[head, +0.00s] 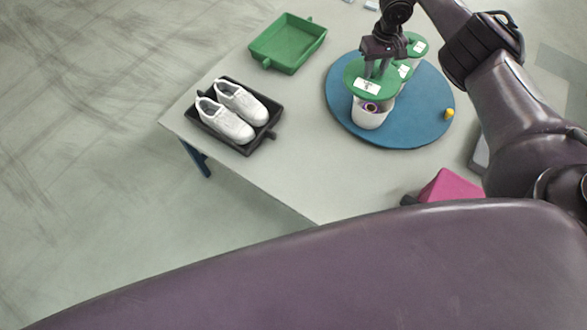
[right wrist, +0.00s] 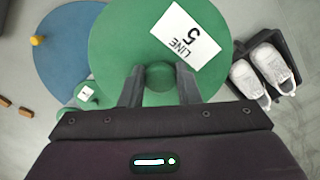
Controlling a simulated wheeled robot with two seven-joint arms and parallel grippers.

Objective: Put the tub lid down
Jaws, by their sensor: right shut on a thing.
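My right gripper (head: 377,68) is shut on the knob of a round green lid (head: 362,72) with a white label. In the right wrist view the fingers (right wrist: 160,85) stand on both sides of the knob, and the label (right wrist: 172,36) on the lid reads LINE 5. The lid is over a white tub (head: 368,121) and hides part of it. Something purple and yellow shows at the tub's top below the lid's edge, so the lid appears raised; the exact gap cannot be told. My left gripper is not in view.
The tub stands on a round blue mat (head: 425,115) with other green-lidded tubs (head: 416,47) behind it and a yellow piece (head: 449,114) at right. A black tray (head: 247,151) holds white shoes (head: 226,120). A green tray (head: 287,45) is empty. A pink block (head: 448,188) lies nearer.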

